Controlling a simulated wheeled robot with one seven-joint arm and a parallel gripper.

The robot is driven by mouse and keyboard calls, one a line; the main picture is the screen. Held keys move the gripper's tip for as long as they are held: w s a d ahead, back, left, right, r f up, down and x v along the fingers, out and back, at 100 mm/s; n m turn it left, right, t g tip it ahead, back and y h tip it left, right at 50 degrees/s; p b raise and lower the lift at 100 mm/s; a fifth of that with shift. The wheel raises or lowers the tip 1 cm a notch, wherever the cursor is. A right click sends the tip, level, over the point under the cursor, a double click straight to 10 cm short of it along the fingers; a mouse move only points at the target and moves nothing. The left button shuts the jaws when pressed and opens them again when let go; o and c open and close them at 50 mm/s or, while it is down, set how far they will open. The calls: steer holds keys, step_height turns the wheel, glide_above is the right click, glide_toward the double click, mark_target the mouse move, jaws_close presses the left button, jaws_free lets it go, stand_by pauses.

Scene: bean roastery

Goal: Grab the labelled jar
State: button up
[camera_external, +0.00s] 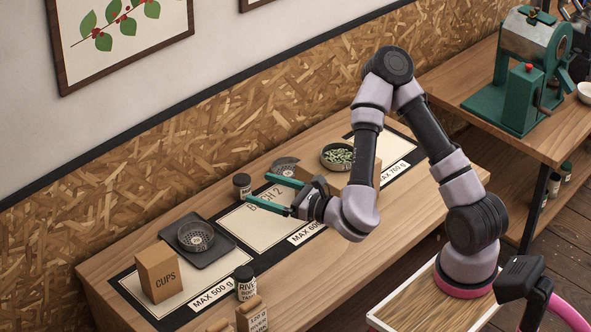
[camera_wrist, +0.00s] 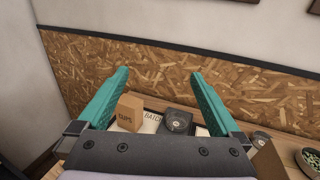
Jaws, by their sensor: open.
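A dark-lidded jar (camera_external: 245,283) with a white printed label stands at the near edge of the table, beside the MAX 500 g card. A second small dark jar (camera_external: 242,185) with a pale label stands at the back, just left of my fingertips in the outside view. Which one is meant I cannot tell. My gripper (camera_external: 258,188) is open and empty, with teal fingers apart above the BATCH 2 card. It does not visibly hold either jar. In the wrist view my gripper (camera_wrist: 160,75) faces the chipboard wall, and I make out no jar there.
A bowl of green beans (camera_external: 338,156) sits at the back right. A brown package (camera_external: 252,316) is near the front jar. A chipboard wall (camera_external: 150,170) backs the table.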

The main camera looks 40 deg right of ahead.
glide_toward(236, 281)
steer(key=shift+w+d+f, duration=0.75)
steer(key=shift+d+f, duration=0.25)
steer(key=shift+f, duration=0.05)
steer(key=shift+x, duration=0.8)
steer(key=shift+w+a, duration=0.15)
steer(key=shift+w, duration=0.5)
steer(key=shift+a+f+x, duration=0.1)
steer(key=shift+x, duration=1.85)
steer(key=shift+a+f+x, duration=0.1)
steer(key=shift+a+x, duration=0.05)
steer(key=shift+x, duration=1.8)
steer(key=shift+s, duration=0.1)
steer(key=c, duration=1.5)
